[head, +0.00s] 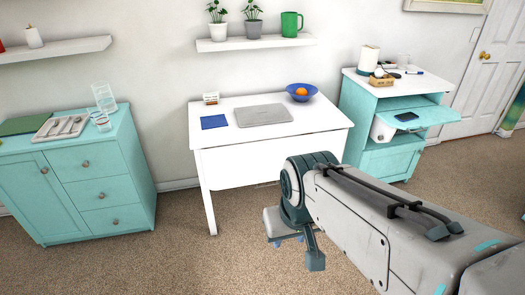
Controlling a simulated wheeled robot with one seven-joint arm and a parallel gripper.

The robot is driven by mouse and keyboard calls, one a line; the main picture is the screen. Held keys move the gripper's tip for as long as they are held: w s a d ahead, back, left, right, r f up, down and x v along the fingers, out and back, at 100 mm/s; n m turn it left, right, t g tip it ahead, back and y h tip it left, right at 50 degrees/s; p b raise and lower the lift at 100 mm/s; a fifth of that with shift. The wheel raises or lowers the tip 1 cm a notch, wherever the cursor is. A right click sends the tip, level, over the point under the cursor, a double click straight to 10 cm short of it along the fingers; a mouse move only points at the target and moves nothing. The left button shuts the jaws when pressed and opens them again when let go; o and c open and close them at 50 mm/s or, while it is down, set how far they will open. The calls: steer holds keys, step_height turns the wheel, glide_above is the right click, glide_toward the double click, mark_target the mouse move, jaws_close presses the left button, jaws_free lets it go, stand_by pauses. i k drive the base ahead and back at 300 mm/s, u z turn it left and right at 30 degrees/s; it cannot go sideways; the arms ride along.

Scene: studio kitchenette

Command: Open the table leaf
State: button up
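A white table (237,101) stands against the wall in the middle of the head view. Its leaf (243,161) is a white panel hanging down along the front, below the tabletop edge. My arm covers the leaf's lower right part. My gripper (291,241) is at the end of my grey and teal arm, in front of the table and low, toward the right. It appears apart from the leaf, nearer to the camera. The arm partly hides the fingers, so I cannot tell how far they are spread. I see nothing held.
On the tabletop are a closed grey laptop (263,115), a blue sheet (214,122), a small card box (211,98) and a blue bowl (302,92) with an orange fruit. Teal cabinets stand left (99,165) and right (387,161). Carpet (180,245) before the table is clear.

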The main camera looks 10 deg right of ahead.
mark_target(232, 166)
steer(key=i, duration=1.8)
steer(key=z, duration=0.05)
